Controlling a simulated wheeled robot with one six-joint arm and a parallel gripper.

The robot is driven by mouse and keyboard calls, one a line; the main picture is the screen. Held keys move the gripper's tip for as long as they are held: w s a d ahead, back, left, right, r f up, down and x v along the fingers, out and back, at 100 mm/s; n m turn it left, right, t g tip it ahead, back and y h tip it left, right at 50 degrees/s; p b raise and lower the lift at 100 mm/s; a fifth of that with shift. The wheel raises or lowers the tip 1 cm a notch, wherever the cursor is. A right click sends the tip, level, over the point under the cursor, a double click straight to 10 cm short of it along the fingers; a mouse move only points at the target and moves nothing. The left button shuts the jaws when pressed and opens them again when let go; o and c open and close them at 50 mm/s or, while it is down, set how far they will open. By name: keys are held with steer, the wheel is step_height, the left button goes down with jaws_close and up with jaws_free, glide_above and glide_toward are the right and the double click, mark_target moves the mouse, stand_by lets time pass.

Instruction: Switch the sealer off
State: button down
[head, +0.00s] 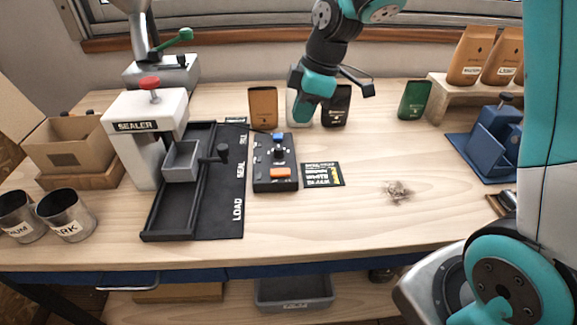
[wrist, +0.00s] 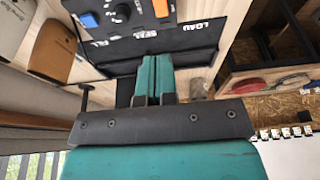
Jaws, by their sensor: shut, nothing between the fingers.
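The white sealer (head: 143,125), labelled SEALER, stands at the left of the bench with a red knob (head: 150,84) on top. Right of its black track lies a black control box (head: 262,180) with a blue button (head: 278,137), a dark dial and an orange switch (head: 280,173). In the wrist view, the box shows at the top, with the blue button (wrist: 90,20) and orange switch (wrist: 161,8). My gripper (head: 303,115) is shut and empty, above the bench behind and right of the box. Its teal fingers (wrist: 154,62) touch nothing visible. The switch's position is not clear.
A small card (head: 323,175) lies right of the box. Bean pouches (head: 263,108) stand behind it, near my gripper. A grey tray (head: 184,162) sits on the track. A bean pile (head: 398,191) lies to the right; the bench around it is clear.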

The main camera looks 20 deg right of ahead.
mark_target(285, 171)
steer(key=x, duration=0.4)
steer(key=p+x, duration=0.1)
steer(key=x, duration=0.4)
steer(key=d+p+x, duration=0.1)
steer(key=x, duration=0.4)
steer(key=shift+s, duration=0.2)
steer(key=shift+a, duration=0.1)
